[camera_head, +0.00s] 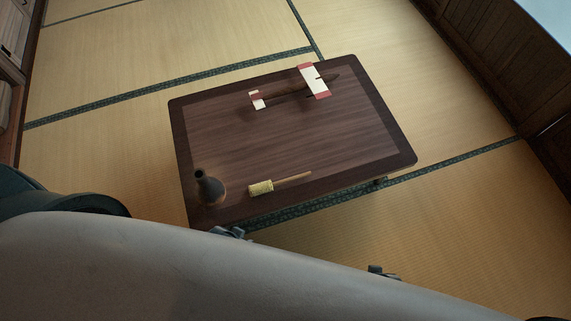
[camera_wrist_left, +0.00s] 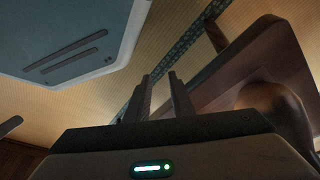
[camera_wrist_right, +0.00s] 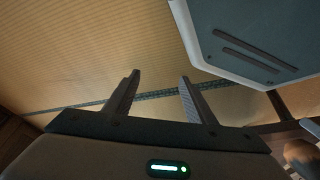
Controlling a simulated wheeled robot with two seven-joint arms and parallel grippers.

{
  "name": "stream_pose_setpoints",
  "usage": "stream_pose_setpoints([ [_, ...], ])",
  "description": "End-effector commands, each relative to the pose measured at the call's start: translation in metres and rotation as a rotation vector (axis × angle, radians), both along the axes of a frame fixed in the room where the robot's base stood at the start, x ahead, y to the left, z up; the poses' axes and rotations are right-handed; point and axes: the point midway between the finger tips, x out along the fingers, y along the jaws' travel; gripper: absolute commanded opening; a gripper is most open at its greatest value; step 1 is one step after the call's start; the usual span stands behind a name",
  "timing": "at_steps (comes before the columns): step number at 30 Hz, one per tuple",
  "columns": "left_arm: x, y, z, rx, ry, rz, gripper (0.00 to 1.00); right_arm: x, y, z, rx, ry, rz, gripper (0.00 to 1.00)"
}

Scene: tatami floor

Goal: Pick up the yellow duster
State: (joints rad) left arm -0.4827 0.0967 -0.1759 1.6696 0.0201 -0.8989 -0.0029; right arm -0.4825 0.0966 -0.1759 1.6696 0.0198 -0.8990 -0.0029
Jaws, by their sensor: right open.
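The yellow duster (camera_head: 262,187) lies near the front edge of the low dark wooden table, its thin wooden handle pointing right. I cannot make it out in either wrist view. My left gripper (camera_wrist_left: 160,80) is partly open, with a narrow empty gap between its fingers. My right gripper (camera_wrist_right: 159,77) is open wider and empty, with tatami beyond it. In the head view a pale part of my own body covers the bottom, and small grey parts show past its edge near the table's front. Neither gripper touches the duster.
The table (camera_head: 240,130) also shows in the left wrist view (camera_wrist_left: 260,65). A dark vase (camera_head: 209,186) stands left of the duster. A dark stick-like object on red-and-white supports (camera_head: 315,82) lies at the far side. The table's middle is clear, with tatami floor around it.

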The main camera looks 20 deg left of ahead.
Motion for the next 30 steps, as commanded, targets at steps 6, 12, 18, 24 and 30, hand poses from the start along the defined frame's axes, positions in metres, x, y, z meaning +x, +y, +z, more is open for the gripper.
stream_pose_setpoints([
  [6, 0.022, -0.008, 0.035, -0.020, -0.051, -0.002, 0.21, 0.020, 0.007, 0.035, 0.017, -0.050, -0.001, 0.50],
  [12, 0.034, -0.018, 0.066, -0.046, -0.082, -0.020, 0.21, 0.025, 0.009, 0.066, 0.028, -0.077, 0.000, 0.50],
  [18, 0.056, -0.044, 0.093, -0.102, -0.117, -0.086, 0.21, 0.024, 0.010, 0.093, 0.036, -0.102, 0.002, 0.50],
  [24, 0.083, -0.086, 0.111, -0.180, -0.130, -0.207, 0.21, 0.022, 0.010, 0.110, 0.040, -0.112, 0.002, 0.50],
  [30, 0.109, -0.124, 0.120, -0.235, -0.123, -0.346, 0.21, 0.021, 0.010, 0.115, 0.041, -0.115, 0.003, 0.50],
])
